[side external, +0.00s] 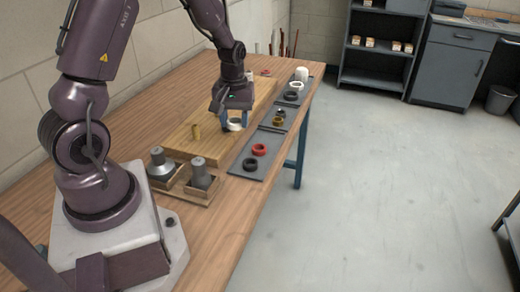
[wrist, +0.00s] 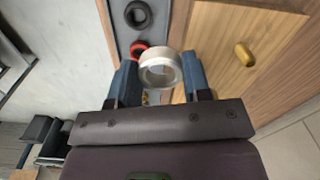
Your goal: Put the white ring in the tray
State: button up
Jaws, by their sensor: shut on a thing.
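My gripper (side external: 236,122) is shut on a white ring (side external: 234,126), holding it over the right part of a wooden board (side external: 185,150). In the wrist view the white ring (wrist: 160,86) sits between the two blue fingers (wrist: 160,70). A flat grey tray (side external: 240,175) runs along the table's right edge, beside the board. It holds a red ring (side external: 259,150) and a black ring (side external: 250,164) at its near end. The tray also shows in the wrist view (wrist: 121,46), to the left of the board.
A wooden holder (side external: 205,200) with grey fittings is at the near side. More rings, including another white one (side external: 297,85), and a white cylinder (side external: 302,73) lie at the far end.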

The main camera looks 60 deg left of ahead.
jog(key=w+a+f, duration=0.1)
jog(key=w, duration=0.1)
jog(key=w+a+f, duration=0.1)
jog(key=w+a, duration=0.1)
jog(key=w, duration=0.1)
jog(key=w+a+f, duration=0.1)
jog(key=w+f, duration=0.1)
jog(key=w, duration=0.1)
jog(key=shift+a, duration=0.35)
send_over(265, 142)
jog(key=f, duration=0.5)
jog(key=shift+s+d, duration=0.2)
jog(key=shift+s, duration=0.05)
jog(key=shift+w+a+f, duration=0.1)
jog(key=shift+f, duration=0.05)
jog(key=shift+w+a+f, duration=0.1)
jog(key=shift+f, duration=0.8)
jog(key=shift+w+a+f, duration=0.1)
jog(key=shift+f, duration=0.8)
jog(key=shift+d+f, duration=0.1)
jog(key=o, duration=0.9)
